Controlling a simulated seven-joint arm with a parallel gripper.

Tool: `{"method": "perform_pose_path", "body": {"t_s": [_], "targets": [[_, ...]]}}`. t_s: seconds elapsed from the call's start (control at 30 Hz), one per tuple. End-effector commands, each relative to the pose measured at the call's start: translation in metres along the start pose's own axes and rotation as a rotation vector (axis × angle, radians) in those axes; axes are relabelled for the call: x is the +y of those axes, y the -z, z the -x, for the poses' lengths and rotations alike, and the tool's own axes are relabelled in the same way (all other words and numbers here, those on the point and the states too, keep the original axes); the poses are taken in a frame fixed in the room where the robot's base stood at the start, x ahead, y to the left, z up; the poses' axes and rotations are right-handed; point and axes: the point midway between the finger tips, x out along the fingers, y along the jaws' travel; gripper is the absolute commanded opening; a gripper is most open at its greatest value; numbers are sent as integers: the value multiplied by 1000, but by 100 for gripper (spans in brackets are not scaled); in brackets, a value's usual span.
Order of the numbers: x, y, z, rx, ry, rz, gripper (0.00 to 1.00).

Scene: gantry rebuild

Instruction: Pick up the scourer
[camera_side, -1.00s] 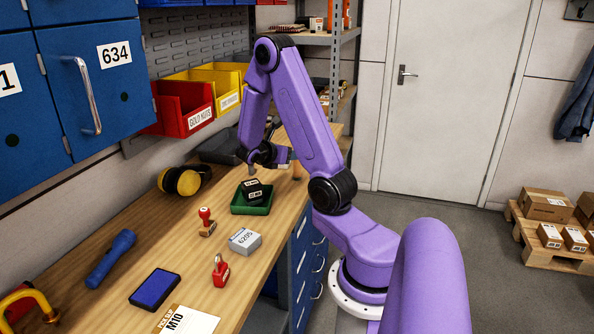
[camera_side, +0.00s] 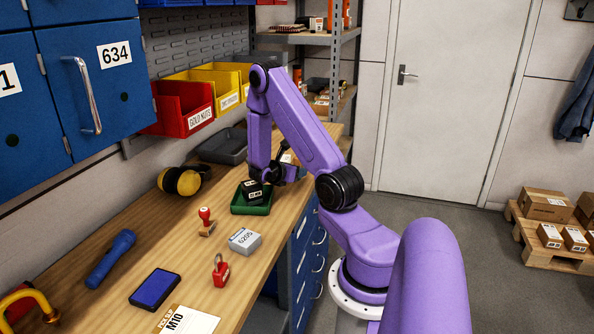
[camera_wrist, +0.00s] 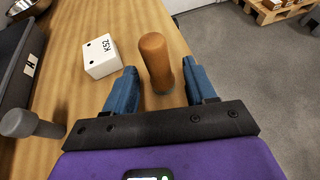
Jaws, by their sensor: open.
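I cannot pick out a scourer with certainty in either view. A brownish, shiny round thing (camera_wrist: 24,8), cut off by the top left corner of the wrist view, is too partial to name. My gripper (camera_wrist: 160,67) is open, its two blue fingers spread on either side of an upright orange-brown cylinder with a rounded top (camera_wrist: 154,58). A gap shows between the cylinder and each finger. In the side view my gripper is low over the far part of the bench, and its fingers are mostly hidden by my arm.
A grey knobbed thing (camera_wrist: 30,124) and a dark grey tray (camera_wrist: 28,62) lie further left. The bench edge drops off at right.

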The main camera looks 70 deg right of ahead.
Motion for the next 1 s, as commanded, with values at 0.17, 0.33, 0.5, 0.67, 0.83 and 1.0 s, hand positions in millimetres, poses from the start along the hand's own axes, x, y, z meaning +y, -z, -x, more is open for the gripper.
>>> {"method": "perform_pose_path", "body": {"t_s": [0.17,0.33,0.5,0.67,0.83,1.0], "targets": [[0,0,-22,0,0,-1,55],[0,0,-26,0,-1,0,55],[0,0,-26,0,-1,0,49],[0,0,-26,0,-1,0,0],[0,0,-26,0,-1,0,0],[0,-2,-25,-1,-1,0,0]]}}
